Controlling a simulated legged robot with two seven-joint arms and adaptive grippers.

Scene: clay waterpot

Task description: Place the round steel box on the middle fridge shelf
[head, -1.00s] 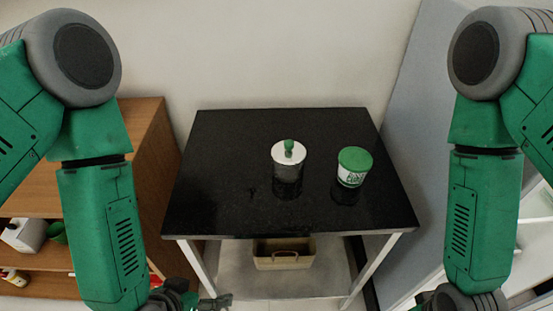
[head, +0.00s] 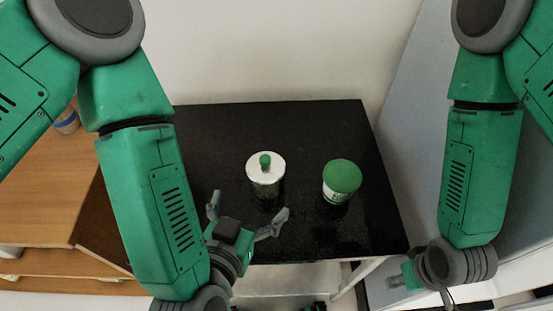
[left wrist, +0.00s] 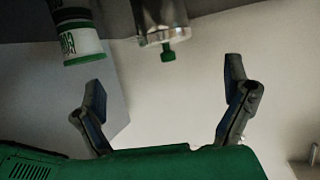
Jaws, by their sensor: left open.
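The round steel box (head: 266,185), a shiny cylinder with a pale lid and green knob, stands upright on the black table (head: 310,125). It also shows upside down at the top of the left wrist view (left wrist: 159,20). My left gripper (head: 249,205) is open and empty at the table's front, just short of the box, its fingers pointing toward it. The left wrist view shows its two spread fingers (left wrist: 165,76) with nothing between them. My right gripper (head: 402,279) is low at the right, beyond the table's front corner; its fingers are not clear. No middle fridge shelf can be made out.
A white tub with a green lid (head: 341,182) stands right of the steel box, with a gap between them. A wooden cabinet (head: 45,195) is at the left. A tall grey-blue panel (head: 415,140) rises close to the table's right side.

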